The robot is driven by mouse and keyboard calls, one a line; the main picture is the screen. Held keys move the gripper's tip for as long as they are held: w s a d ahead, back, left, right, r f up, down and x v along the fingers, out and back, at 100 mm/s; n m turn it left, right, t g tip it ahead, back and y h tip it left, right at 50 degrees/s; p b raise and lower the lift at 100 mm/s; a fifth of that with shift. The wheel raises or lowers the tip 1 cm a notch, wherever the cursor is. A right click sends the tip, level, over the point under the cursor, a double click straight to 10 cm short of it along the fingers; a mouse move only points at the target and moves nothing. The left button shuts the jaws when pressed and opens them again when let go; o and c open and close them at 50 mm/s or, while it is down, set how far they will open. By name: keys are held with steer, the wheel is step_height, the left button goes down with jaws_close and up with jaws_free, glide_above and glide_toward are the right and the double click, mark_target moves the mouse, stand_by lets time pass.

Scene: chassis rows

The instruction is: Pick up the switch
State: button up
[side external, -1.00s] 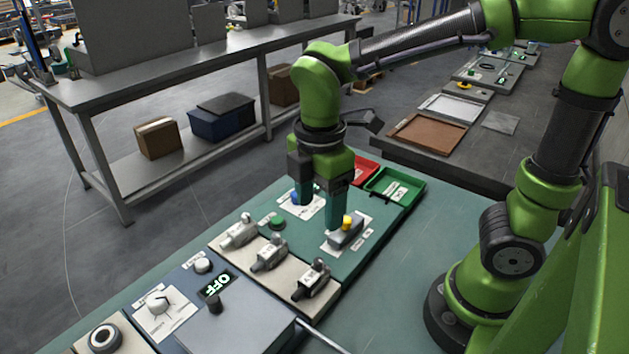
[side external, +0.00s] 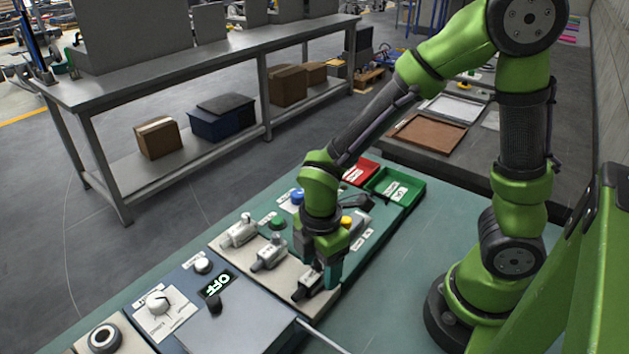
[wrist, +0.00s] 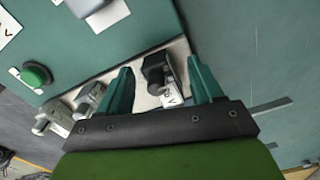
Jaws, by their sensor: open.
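Several small switch-like parts stand in a row on a beige panel (side external: 283,262). The nearest, a dark switch (side external: 309,284), is at the panel's right end, partly hidden by my gripper (side external: 322,278). In the wrist view my gripper (wrist: 160,72) is open, with one green finger on each side of this dark switch (wrist: 155,70). A white label lies against it. I cannot tell whether the fingers touch it. Two grey switches stand further left, one in the middle (side external: 269,255) and one at the far end (side external: 238,232).
A green button (side external: 278,222), a blue button (side external: 297,196) and a yellow-topped grey part (side external: 347,222) are close by. Red (side external: 360,170) and green (side external: 414,197) trays stand behind. A grey box (side external: 240,325) is in front. Teal tabletop to the right is clear.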

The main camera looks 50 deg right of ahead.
steer(key=shift+f, duration=0.4)
steer(key=shift+c, duration=0.5)
steer(key=c, duration=1.1)
steer(key=shift+o, duration=0.2)
